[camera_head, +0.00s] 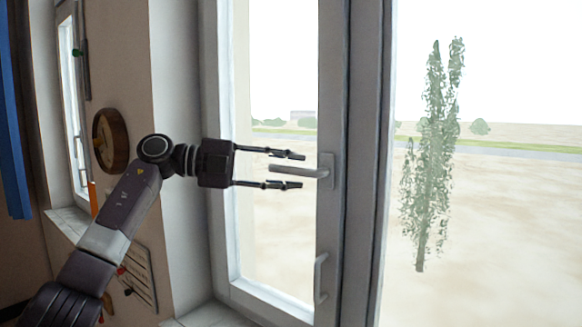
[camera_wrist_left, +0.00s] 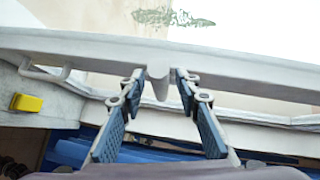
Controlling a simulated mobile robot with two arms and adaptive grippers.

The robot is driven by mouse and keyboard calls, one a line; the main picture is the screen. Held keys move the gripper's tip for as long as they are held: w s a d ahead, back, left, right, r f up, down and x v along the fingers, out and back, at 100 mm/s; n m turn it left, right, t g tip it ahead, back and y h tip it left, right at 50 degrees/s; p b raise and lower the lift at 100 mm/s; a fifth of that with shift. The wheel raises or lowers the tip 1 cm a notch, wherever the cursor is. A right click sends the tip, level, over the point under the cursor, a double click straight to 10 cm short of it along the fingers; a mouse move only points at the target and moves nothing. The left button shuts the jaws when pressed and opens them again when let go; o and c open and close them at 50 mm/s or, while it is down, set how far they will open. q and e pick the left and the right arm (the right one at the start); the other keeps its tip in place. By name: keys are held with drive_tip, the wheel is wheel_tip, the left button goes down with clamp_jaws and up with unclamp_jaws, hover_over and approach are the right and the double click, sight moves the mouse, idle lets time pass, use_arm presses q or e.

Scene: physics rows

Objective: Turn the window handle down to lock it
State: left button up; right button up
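The window handle (camera_head: 298,171) is a light grey lever on the window frame. It lies nearly level, pointing left from its base plate (camera_head: 327,172). My left gripper (camera_head: 286,170) reaches in from the left. Its two fingers are spread, one above and one below the lever, with gaps visible on both sides. In the left wrist view the handle (camera_wrist_left: 158,82) shows end-on between the open fingertips of my left gripper (camera_wrist_left: 159,88). My right gripper is in neither view.
A second handle (camera_head: 320,278) sits lower on the same frame and also shows in the wrist view (camera_wrist_left: 45,72). A round brown wall object (camera_head: 110,139) hangs on the left wall. A yellow block (camera_wrist_left: 27,103) shows at the left of the wrist view.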

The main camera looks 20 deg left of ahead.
use_arm(q)
drive_tip(key=shift+w+d, duration=0.1)
drive_tip(key=shift+d, duration=0.05)
drive_tip(key=shift+a, duration=0.2)
clamp_jaws()
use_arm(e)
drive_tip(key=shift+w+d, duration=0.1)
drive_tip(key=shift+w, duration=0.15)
use_arm(q)
drive_tip(key=shift+f, duration=0.15)
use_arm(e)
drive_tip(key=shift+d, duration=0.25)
